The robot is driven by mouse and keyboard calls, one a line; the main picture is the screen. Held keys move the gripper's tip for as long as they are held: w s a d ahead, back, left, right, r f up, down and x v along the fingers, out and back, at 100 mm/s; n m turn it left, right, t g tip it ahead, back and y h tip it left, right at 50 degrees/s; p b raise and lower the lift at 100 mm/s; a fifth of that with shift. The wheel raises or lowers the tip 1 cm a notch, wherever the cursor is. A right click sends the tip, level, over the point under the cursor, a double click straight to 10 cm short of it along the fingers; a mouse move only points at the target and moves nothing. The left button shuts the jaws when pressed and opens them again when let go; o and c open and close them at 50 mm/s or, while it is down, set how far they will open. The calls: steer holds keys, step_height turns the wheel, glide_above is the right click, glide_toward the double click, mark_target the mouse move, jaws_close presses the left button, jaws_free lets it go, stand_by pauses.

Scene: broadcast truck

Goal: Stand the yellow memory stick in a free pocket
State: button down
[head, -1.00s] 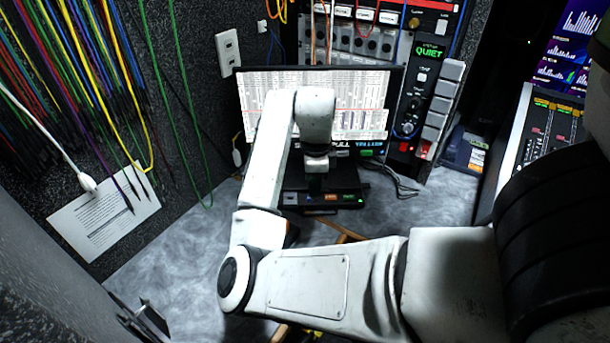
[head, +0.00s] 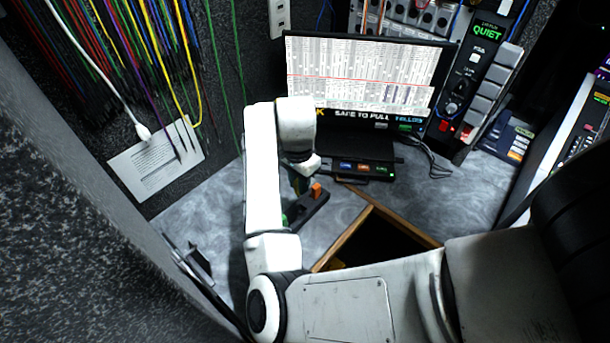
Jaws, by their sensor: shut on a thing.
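My gripper (head: 298,186) hangs below the white wrist, over the left part of the desk. Its fingers are small and mostly in shadow. A thin yellow bit shows at its tip, which I take for the yellow memory stick, gripped; its lower end is hard to make out. A dark pocket block (head: 313,208) lies right below and beside the gripper. An orange stick (head: 316,190) stands up in it, and a green piece (head: 285,219) shows at its near left end, partly behind my arm. I cannot tell which pockets are free or whether the yellow stick touches the block.
A black device (head: 365,172) with coloured labels sits behind, before the monitor (head: 365,80). A paper sheet (head: 155,160) hangs on the left wall.

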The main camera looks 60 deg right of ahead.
stand_by(0.3)
steer(key=shift+f+b, duration=1.65)
steer(key=shift+f, duration=1.25)
steer(key=shift+p, duration=0.75)
steer(key=shift+f+b, duration=0.9)
steer(key=shift+f, duration=0.85)
steer(key=c, duration=0.9)
jaws_free()
step_height(320, 180, up, 11)
steer(key=shift+f, duration=0.1)
